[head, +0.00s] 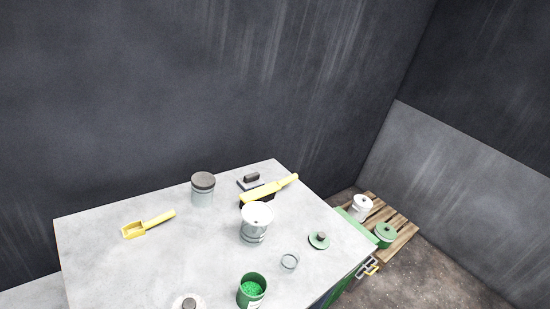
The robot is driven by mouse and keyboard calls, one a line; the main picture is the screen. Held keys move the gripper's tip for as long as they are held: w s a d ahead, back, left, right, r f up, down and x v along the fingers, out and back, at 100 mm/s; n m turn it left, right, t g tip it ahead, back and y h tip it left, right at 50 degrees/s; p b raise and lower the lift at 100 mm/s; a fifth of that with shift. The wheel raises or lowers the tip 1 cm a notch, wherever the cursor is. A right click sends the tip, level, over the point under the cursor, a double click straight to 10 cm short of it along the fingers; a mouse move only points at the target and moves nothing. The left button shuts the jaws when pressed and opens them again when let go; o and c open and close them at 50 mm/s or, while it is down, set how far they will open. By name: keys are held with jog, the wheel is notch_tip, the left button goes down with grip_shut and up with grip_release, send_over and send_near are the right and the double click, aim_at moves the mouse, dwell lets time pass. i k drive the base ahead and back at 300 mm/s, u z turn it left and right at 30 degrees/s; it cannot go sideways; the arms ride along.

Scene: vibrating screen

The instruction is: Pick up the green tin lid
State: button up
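A green tin lid (314,245), a flat round disc with a dark knob on top, lies on the pale grey table (110,260) near its right edge. An open green tin (246,301) filled with bright green granules stands at the front of the table, to the lower left of the lid. Nothing covers the lid. My gripper does not show in this view.
A metal can with a white top (254,232), a brush-like yellow-handled tool (268,190), a dark-lidded jar (203,197) and a yellow scoop (135,230) are on the table. A wooden pallet (404,230) at right holds a white pot (360,208) and a green lidded pot (384,238). Dark walls stand behind.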

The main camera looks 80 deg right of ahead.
aim_at(319, 241)
jog(key=u, duration=0.85)
jog(key=k, duration=2.45)
jog(key=u, duration=0.45)
jog(key=i, duration=0.1)
jog(key=z, duration=3)
jog(key=i, duration=1)
jog(key=u, duration=0.1)
